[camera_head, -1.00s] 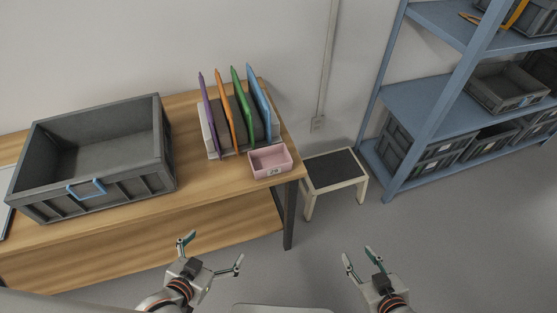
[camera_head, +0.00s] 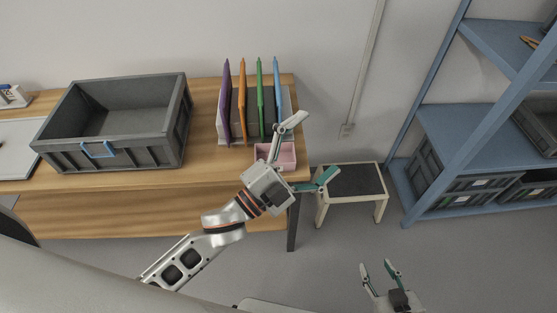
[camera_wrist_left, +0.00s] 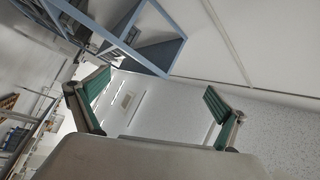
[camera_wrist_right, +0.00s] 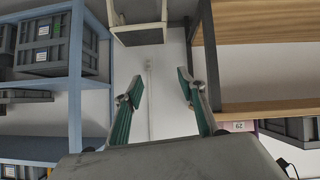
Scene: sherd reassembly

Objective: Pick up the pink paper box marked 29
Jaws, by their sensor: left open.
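The pink paper box (camera_head: 287,156) sits at the front right corner of the wooden table, partly hidden behind my left gripper in the head view. Its marked front, with 29 on it, shows in the right wrist view (camera_wrist_right: 238,126). My left gripper (camera_head: 312,151) is open, its fingers spread wide, and looks to be above and in front of the box, with nothing between them. In the left wrist view its fingers (camera_wrist_left: 158,112) point toward the wall and shelf, and no box shows. My right gripper (camera_head: 378,268) is open and empty, low over the floor.
Purple, orange, green and blue folders (camera_head: 243,103) stand in a rack behind the box. A large grey crate (camera_head: 130,157) is at the table's left. A step stool (camera_head: 352,183) stands right of the table (camera_head: 205,150), with blue shelving (camera_head: 470,135) further right.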

